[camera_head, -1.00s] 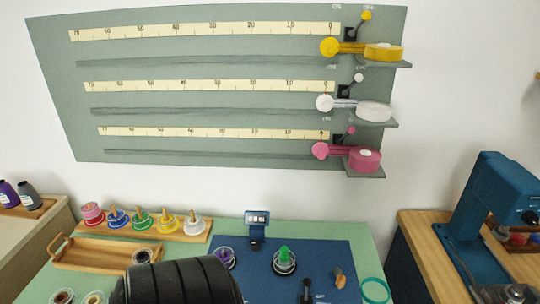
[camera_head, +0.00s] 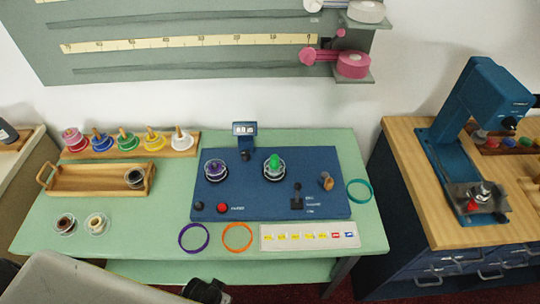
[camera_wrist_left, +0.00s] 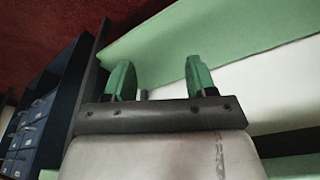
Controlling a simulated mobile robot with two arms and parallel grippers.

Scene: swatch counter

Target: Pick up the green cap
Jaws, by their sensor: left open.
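In the head view, a small green item (camera_head: 525,144) that looks like a cap is in the wooden rack behind the blue press on the right bench, beside red and blue ones. Another green piece (camera_head: 274,162) stands upright on a clear round base on the blue panel. My left gripper (camera_wrist_left: 160,82) shows in the left wrist view with its two green-tipped fingers apart and nothing between them. It is low, near the green table's edge, away from both green items. My right gripper is not in view.
The green table (camera_head: 130,215) carries a wooden tray (camera_head: 90,178), a rack of coloured spools (camera_head: 185,143) and the blue panel (camera_head: 320,170). The blue press (camera_head: 470,105) stands on the wooden bench (camera_head: 420,150) at right. A gap separates table and bench.

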